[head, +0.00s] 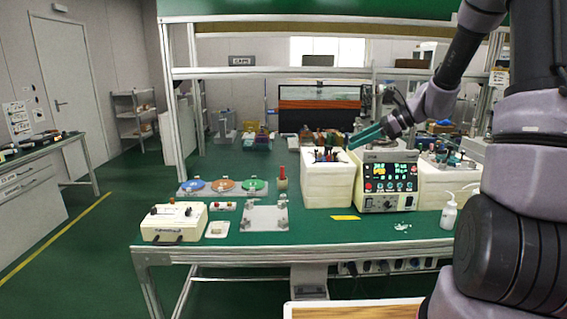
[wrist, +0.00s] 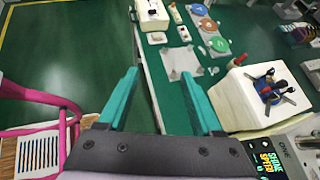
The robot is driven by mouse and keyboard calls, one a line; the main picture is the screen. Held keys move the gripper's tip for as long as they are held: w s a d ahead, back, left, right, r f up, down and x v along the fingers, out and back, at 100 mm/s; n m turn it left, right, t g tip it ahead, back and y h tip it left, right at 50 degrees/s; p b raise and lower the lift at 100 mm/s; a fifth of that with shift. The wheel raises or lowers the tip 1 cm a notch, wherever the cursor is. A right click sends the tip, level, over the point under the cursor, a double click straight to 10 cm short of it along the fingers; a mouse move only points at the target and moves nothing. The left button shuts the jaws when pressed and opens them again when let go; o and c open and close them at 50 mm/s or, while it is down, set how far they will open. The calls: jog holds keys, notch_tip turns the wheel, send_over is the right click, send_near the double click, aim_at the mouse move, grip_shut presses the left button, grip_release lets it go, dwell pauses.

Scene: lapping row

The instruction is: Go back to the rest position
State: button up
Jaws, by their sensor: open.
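My gripper (head: 368,134) is raised above the bench, beside the white box with tools and above the control unit. In the wrist view my gripper (wrist: 160,98) shows two teal fingers spread apart with nothing between them. The gap between the fingers looks down on the bench's front edge and the green floor. My arm comes in from the right side of the head view. No object is held.
The green bench (head: 330,232) carries a white box of tools (head: 327,185), a control unit (head: 388,182), a white bottle (head: 449,212), coloured discs (head: 223,185), a metal plate (head: 264,218) and a cream box (head: 174,221). The floor (head: 110,240) at left is clear.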

jog(key=s+d+r+n+t+h, duration=0.1)
jog(key=s+r+n+h, duration=0.2)
jog(key=s, duration=0.5)
jog(key=s+d+r+n+t+h, duration=0.1)
jog(key=s+r+n+h, duration=0.1)
jog(key=s+r+n, duration=0.4)
jog(key=s+d+r+n+t+h, duration=0.1)
jog(key=s+r+n+h, duration=0.2)
jog(key=s+r+n, duration=0.2)
jog(key=s+n, duration=0.3)
jog(key=s, duration=0.2)
jog(key=shift+s+t+h, duration=0.3)
jog(key=shift+s, duration=0.1)
